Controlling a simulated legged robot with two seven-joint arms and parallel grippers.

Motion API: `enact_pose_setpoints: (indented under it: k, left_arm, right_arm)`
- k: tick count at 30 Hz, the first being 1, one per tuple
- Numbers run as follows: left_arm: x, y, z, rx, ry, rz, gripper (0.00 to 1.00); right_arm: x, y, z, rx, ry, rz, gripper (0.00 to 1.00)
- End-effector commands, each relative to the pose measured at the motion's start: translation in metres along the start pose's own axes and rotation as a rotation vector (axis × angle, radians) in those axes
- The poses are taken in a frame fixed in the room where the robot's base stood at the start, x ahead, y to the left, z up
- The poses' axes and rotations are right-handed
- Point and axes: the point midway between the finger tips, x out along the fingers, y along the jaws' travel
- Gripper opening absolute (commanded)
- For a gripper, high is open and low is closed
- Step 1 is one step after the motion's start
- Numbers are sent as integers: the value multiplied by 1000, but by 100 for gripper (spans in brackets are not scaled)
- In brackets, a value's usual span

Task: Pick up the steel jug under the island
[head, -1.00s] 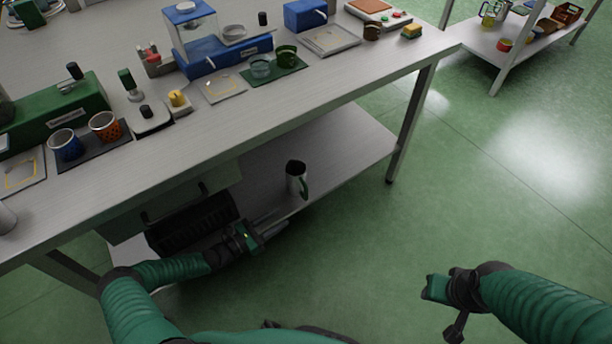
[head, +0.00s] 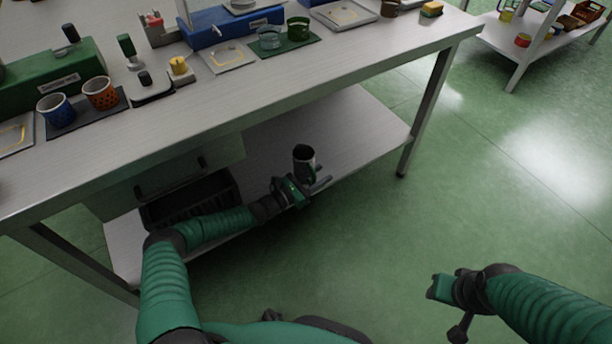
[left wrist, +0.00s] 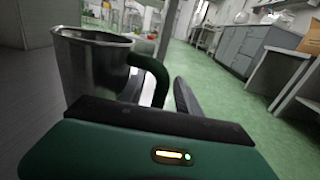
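The steel jug (head: 304,163) stands upright on the lower shelf (head: 365,130) of the island, near its front edge. In the left wrist view the jug (left wrist: 88,68) fills the left side, with its dark green handle (left wrist: 152,72) facing right. My left gripper (head: 318,183) is at the jug's near side, over the shelf edge. In the left wrist view its fingers (left wrist: 160,95) are apart, with the handle's lower part seen between them. The gripper body hides the jug's base. My right gripper (head: 438,287) is over the floor at lower right, away from the island; its fingers are unclear.
The island's tabletop (head: 330,65) overhangs the shelf, with cups and devices on it. A dark crate (head: 190,200) and a grey drawer unit (head: 165,175) are left of the jug. A table leg (head: 425,115) stands to the right. The green floor (head: 500,210) in front is clear.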

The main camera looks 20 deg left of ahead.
Motion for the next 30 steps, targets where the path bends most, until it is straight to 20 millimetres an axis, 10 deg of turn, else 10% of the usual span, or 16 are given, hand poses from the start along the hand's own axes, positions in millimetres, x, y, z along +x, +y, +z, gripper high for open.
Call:
enact_pose_setpoints:
  k: [8, 17, 30]
  left_arm:
    - [6, 1, 2, 0, 0, 2, 38]
    - [6, 1, 1, 1, -1, 2, 0]
    - [6, 1, 1, 1, 0, 2, 0]
  right_arm:
    - [3, 0, 0, 0, 1, 0, 36]
    - [3, 0, 0, 0, 1, 0, 36]
    - [3, 0, 0, 0, 1, 0, 36]
